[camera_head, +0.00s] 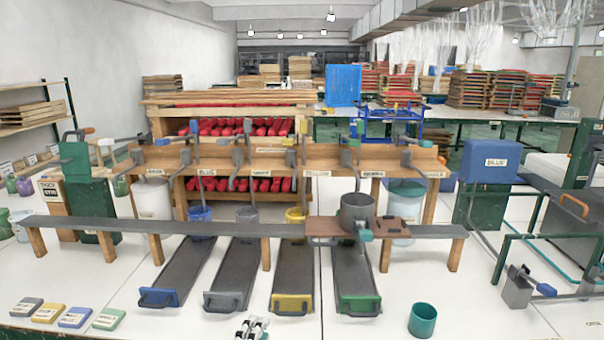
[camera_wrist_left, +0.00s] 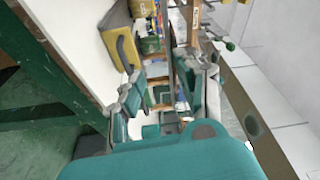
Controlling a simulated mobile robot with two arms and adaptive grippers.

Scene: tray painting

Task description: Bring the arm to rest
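My left gripper (camera_head: 252,328) shows at the bottom edge of the head view as a small white and black shape, low in front of the blue, grey and yellow-ended ramps. Its arm is mostly out of the picture. In the left wrist view the two fingers (camera_wrist_left: 166,98) stand apart with a gap between them, and I see nothing held there. A large teal shape fills the bottom of that view. My right gripper is not in view.
A teal cup (camera_head: 423,320) stands on the white floor to the right. A grey pot (camera_head: 356,212) sits on the long bench (camera_head: 100,226). Several coloured blocks (camera_head: 75,317) lie at the front left. A metal scoop-like box (camera_head: 517,287) stands at the right. Floor between the ramps and cup is clear.

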